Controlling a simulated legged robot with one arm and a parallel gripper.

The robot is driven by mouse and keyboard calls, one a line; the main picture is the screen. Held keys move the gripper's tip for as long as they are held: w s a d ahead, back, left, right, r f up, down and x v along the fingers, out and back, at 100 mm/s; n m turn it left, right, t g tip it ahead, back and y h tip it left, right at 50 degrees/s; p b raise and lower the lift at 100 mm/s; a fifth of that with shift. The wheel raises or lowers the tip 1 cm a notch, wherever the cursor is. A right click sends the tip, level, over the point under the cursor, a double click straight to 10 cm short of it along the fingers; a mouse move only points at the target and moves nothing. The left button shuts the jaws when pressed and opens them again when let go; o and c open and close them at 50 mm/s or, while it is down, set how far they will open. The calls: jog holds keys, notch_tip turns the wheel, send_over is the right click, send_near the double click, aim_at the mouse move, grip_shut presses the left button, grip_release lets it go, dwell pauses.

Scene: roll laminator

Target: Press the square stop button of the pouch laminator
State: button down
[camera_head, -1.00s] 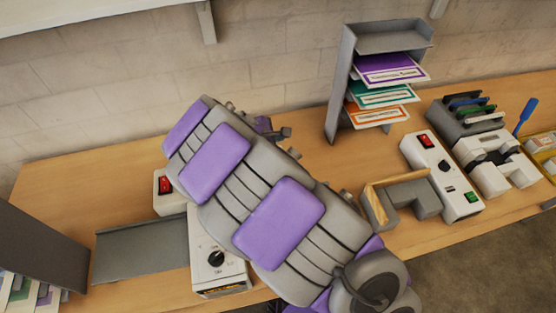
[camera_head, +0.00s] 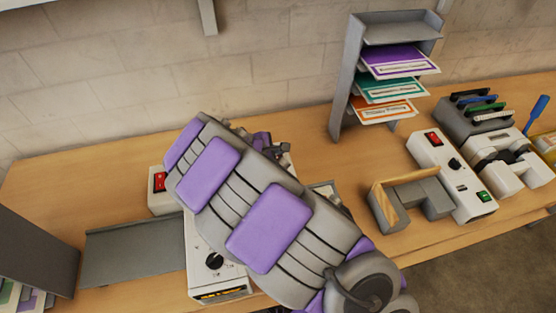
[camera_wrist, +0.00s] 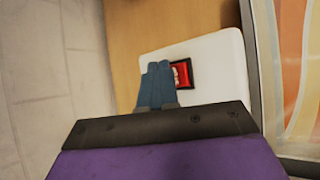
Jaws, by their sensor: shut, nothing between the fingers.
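The pouch laminator (camera_head: 203,266) stands on the bench, with a black knob (camera_head: 214,261) on its white front. My arm covers much of it in the head view. In the wrist view, a square red button (camera_wrist: 182,73) with a pale mark and dark rim sits on a white housing (camera_wrist: 215,60). My gripper (camera_wrist: 158,66) is shut and empty. Its blue-grey fingertips are beside the button's left edge and overlap it slightly in the picture; I cannot tell whether they touch. In the head view my gripper (camera_head: 280,148) shows only partly behind my arm.
A red switch (camera_head: 160,181) is on a white box left of my arm. A grey tray (camera_head: 135,250) lies left of the laminator. A paper rack (camera_head: 347,85) stands behind, and another white device (camera_head: 455,175) is at right. An orange-patterned sheet (camera_wrist: 292,50) borders the housing.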

jog(key=shift+a+f, duration=0.1)
jog(key=shift+a, duration=0.4)
jog(key=shift+d, duration=0.8)
jog(key=shift+a, duration=0.7)
jog(key=shift+d, duration=0.6)
jog(key=shift+a, duration=0.15)
jog(key=shift+a, duration=0.35)
jog(key=shift+d+f, duration=0.25)
jog(key=shift+d, duration=0.4)
